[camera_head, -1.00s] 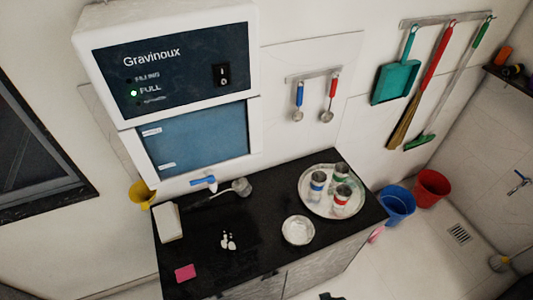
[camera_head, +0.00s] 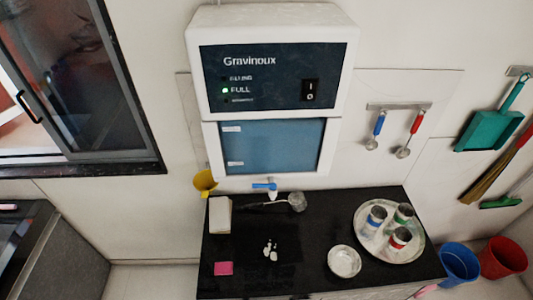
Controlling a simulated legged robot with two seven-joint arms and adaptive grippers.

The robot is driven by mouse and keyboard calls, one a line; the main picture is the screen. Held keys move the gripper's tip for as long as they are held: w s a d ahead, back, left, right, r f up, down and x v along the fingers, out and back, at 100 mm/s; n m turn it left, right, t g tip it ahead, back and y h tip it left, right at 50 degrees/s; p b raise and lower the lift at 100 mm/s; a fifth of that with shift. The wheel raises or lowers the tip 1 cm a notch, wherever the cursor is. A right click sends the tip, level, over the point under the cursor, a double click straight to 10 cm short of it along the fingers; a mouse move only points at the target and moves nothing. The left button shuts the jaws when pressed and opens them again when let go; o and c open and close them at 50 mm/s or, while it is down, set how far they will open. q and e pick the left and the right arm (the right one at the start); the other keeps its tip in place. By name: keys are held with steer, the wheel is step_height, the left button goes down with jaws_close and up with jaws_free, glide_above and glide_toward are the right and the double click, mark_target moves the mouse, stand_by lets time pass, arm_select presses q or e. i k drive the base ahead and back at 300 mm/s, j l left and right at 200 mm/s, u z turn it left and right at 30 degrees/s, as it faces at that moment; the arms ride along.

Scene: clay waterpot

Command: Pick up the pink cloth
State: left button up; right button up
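A small pink cloth (camera_head: 223,268) lies flat on the black counter (camera_head: 310,233), near its front left corner. Nothing covers it. Neither of my grippers shows in the camera_head view now.
The counter also holds a white block-like item (camera_head: 219,215), several small white pieces (camera_head: 270,249), a ladle (camera_head: 296,201), a metal bowl (camera_head: 344,261) and a round tray (camera_head: 417,250) with three cups. A water purifier (camera_head: 275,60) hangs above. Another dark counter (camera_head: 40,250) stands at the left, with floor between.

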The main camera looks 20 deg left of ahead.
mark_target(222, 268)
steer(key=k+u, duration=0.15)
steer(key=u, duration=1)
